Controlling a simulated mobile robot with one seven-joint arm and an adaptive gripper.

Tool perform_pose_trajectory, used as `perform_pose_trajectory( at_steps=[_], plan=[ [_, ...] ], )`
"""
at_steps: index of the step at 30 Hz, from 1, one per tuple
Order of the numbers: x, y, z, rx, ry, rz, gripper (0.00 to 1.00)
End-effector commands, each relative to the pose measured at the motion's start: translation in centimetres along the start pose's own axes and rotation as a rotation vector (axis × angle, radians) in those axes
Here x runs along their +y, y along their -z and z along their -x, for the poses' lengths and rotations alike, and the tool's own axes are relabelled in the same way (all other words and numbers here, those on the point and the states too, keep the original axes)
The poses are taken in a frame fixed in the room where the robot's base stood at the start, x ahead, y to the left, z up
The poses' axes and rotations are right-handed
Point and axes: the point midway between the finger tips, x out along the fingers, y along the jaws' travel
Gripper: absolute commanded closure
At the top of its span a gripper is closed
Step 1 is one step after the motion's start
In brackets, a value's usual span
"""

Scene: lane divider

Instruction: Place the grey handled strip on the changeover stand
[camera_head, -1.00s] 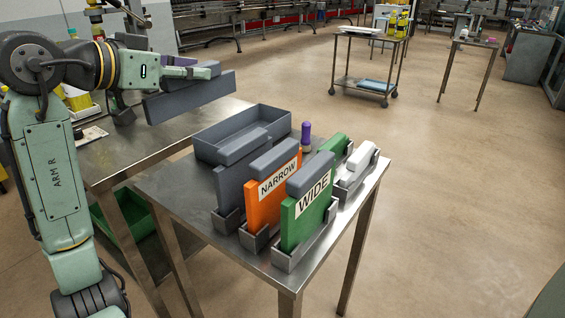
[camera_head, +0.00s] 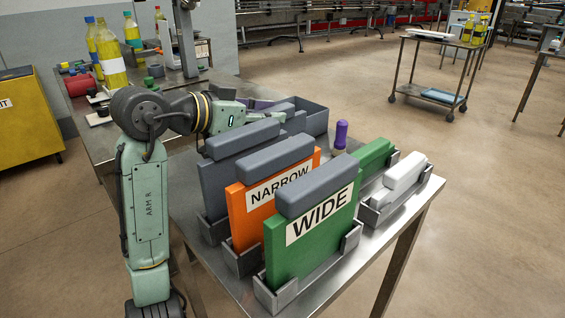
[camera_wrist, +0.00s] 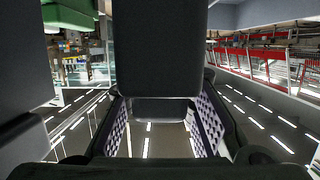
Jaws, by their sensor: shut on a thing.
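My gripper (camera_head: 262,104) is shut on the handle of a grey handled strip (camera_head: 296,124), low over the far side of the steel stand (camera_head: 188,182). The held strip is beside the grey open tray (camera_head: 316,118); I cannot tell whether it touches the stand or tray. Another grey handled strip (camera_head: 214,182) stands upright in a holder and partly hides my gripper and the held strip. In the wrist view, a grey handle (camera_wrist: 160,110) lies between the checkered finger pads, and a dark block fills the upper middle.
The orange NARROW plate (camera_head: 238,214) and green WIDE plate (camera_head: 290,252) stand in front holders. A green block (camera_head: 374,155), a white-handled piece (camera_head: 404,170) and a purple-topped peg (camera_head: 341,134) are to the right. Bottles (camera_head: 110,60) stand on the table behind.

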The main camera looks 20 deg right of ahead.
Motion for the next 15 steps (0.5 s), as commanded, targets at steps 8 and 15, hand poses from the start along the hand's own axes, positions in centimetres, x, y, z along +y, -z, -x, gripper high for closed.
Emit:
perform_pose_trajectory(
  at_steps=[8, 15],
  plan=[
    [-0.1, -3.4, -1.0, 0.001, 0.001, 0.001, 1.0],
    [0.0, -6.6, -2.0, 0.001, 0.0, 0.002, 1.0]
  ],
)
